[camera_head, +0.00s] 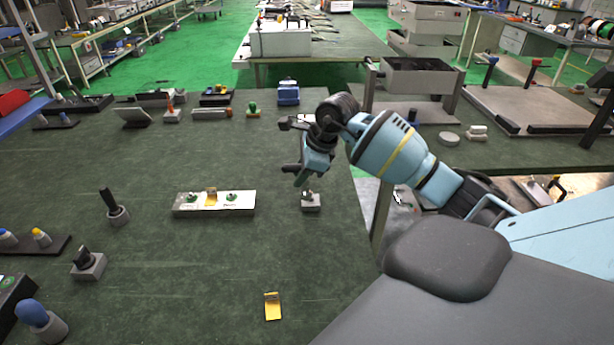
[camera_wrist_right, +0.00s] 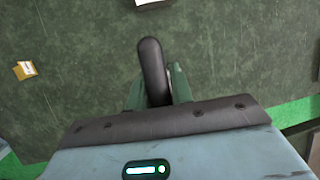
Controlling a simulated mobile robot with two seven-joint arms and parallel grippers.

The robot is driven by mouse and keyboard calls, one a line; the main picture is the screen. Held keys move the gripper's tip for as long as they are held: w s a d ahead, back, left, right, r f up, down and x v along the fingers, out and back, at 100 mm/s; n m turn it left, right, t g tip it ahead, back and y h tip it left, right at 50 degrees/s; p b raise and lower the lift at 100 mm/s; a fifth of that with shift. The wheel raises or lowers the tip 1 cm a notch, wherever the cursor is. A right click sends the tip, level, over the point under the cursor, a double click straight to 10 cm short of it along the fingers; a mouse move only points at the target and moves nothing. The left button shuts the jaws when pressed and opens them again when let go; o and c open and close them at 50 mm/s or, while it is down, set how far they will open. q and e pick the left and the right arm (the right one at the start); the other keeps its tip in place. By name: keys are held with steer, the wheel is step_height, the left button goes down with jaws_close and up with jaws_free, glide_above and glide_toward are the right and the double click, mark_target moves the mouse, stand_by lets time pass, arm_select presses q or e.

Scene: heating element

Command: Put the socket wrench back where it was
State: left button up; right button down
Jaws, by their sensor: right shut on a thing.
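My right gripper (camera_head: 305,182) points down above the right part of the green table and is shut on the socket wrench. In the right wrist view the wrench's dark rounded handle (camera_wrist_right: 152,68) stands between the two fingers of the gripper (camera_wrist_right: 156,92). In the head view a dark end of the wrench (camera_head: 290,168) shows left of the fingers. A small grey holder block (camera_head: 310,204) sits directly below the gripper. I cannot tell whether the wrench touches it. My left gripper is not in view.
A metal plate (camera_head: 244,201) with green and yellow parts lies left of the block. A yellow piece (camera_head: 272,307) lies nearer. A black-handled tool (camera_head: 113,205) stands in a holder at left. Several tools line the back. The table's right edge is close to the block.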

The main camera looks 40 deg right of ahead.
steer(key=shift+w+d+f, duration=0.1)
steer(key=shift+w+d, duration=0.3)
steer(key=shift+d, duration=0.4)
steer(key=shift+w+d+f, duration=0.1)
steer(key=shift+w+d, duration=0.3)
steer(key=shift+d, duration=0.4)
steer(key=shift+f+p, duration=0.3)
steer(key=shift+f, duration=1.45)
steer(key=shift+f, duration=0.15)
steer(key=c, duration=1.2)
jaws_free()
steer(key=shift+c, duration=0.2)
